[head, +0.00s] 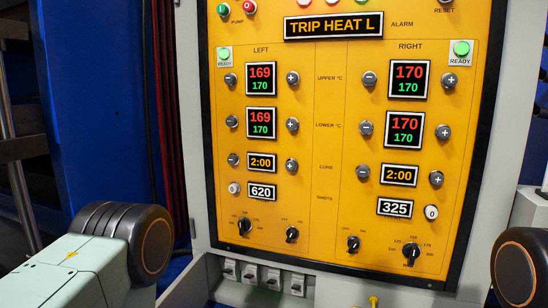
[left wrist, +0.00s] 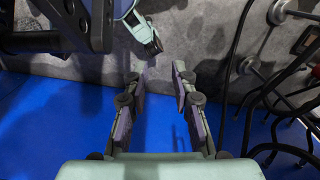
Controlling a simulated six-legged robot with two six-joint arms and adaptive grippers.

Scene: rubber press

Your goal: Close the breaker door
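A row of small grey breaker switches (head: 250,273) shows in a recess under the yellow control panel, at the bottom of the head view. They are uncovered. I cannot make out the breaker door for certain; the lower part of the cabinet is cut off by the frame edge. My left gripper (left wrist: 158,75) shows in the left wrist view. Its two fingers stand apart with nothing between them, above a blue floor and a grey surface. Neither gripper is visible in the head view, and the right gripper cannot be identified in the left wrist view.
The yellow control panel (head: 325,150) fills the middle, with a "TRIP HEAT L" display (head: 334,25). A small yellow part (head: 373,301) shows at the bottom edge. In the left wrist view, black cables or hoses (left wrist: 262,85) crowd the right side.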

